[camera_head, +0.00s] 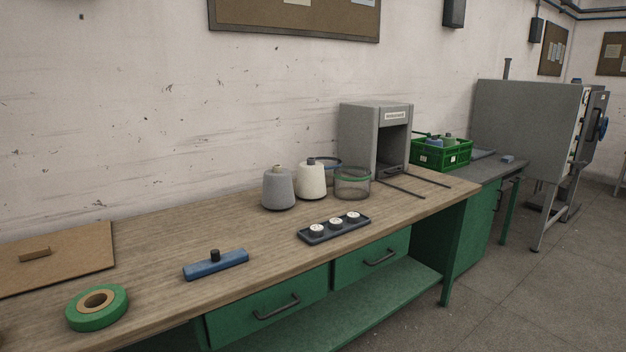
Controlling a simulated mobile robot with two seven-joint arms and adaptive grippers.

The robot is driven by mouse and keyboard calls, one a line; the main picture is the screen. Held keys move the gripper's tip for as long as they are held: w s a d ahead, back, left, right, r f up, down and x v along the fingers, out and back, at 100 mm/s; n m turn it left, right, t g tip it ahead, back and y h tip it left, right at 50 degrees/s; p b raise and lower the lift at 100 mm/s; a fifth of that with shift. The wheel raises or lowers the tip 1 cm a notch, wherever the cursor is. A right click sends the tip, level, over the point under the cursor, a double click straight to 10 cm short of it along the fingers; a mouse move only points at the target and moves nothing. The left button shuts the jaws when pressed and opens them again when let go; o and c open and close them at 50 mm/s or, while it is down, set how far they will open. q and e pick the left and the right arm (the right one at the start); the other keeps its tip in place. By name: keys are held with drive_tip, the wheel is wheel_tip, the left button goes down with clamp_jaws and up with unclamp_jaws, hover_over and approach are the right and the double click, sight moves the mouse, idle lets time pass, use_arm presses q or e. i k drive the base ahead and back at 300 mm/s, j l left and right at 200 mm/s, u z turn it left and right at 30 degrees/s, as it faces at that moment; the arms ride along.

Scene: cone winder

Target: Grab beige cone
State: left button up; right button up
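A beige cone (312,180) of yarn stands upright on the wooden workbench (230,230), toward the back. A grey cone (278,189) stands upright close to its left and slightly nearer to me. Neither of my grippers is in view.
A dark tray (346,229) with several white-topped pieces lies in front of the cones. A blue block (215,265), green tape roll (97,307) and brown board (75,258) lie left. A grey box (357,137) and green crate (428,158) stand right. The middle bench is clear.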

sight(310, 185)
drive_tip(key=i+l, duration=0.2)
drive_tip(key=l, duration=0.15)
drive_tip(key=i+l+u, duration=0.15)
drive_tip(key=l, duration=0.25)
drive_tip(key=i+l, duration=0.15)
drive_tip(key=l, duration=0.2)
drive_tip(key=i+l+u, duration=0.15)
drive_tip(key=l, duration=0.25)
drive_tip(key=i+l, duration=0.15)
drive_tip(key=l, duration=0.25)
